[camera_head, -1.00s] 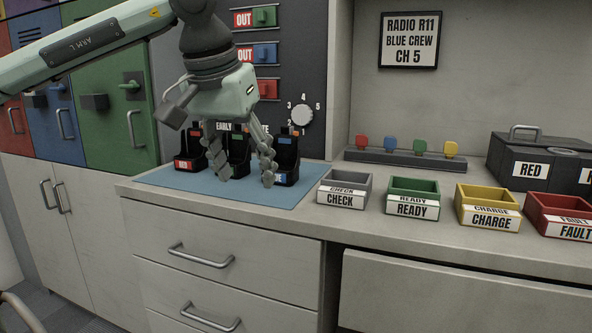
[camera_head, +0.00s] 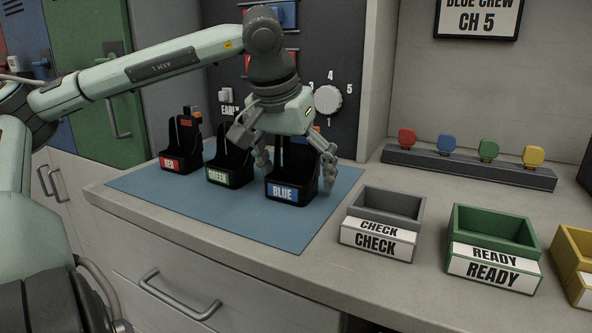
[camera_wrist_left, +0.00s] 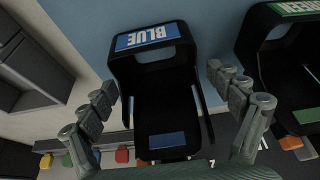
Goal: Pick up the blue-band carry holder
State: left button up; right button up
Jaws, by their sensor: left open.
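The blue-band carry holder (camera_head: 287,189) is a black open holder with a blue BLUE label. It stands upright on the blue mat (camera_head: 245,219), at the right end of a row of three holders. My left gripper (camera_head: 296,178) is open above it, with a finger on either side of the holder. In the left wrist view the holder (camera_wrist_left: 160,85) lies between the two spread fingers (camera_wrist_left: 167,120), with gaps on both sides. My right gripper is not in view.
The green holder (camera_head: 226,177) stands close on the left, the red holder (camera_head: 174,163) beyond it. The grey CHECK tray (camera_head: 377,238) and green READY tray (camera_head: 489,268) stand to the right. A rack with coloured knobs (camera_head: 468,169) is behind. A dial panel (camera_head: 343,128) rises behind the mat.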

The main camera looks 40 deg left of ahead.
pick_arm(q)
jog(key=shift+f, duration=0.1)
jog(key=shift+c, duration=0.5)
jog(key=c, duration=1.2)
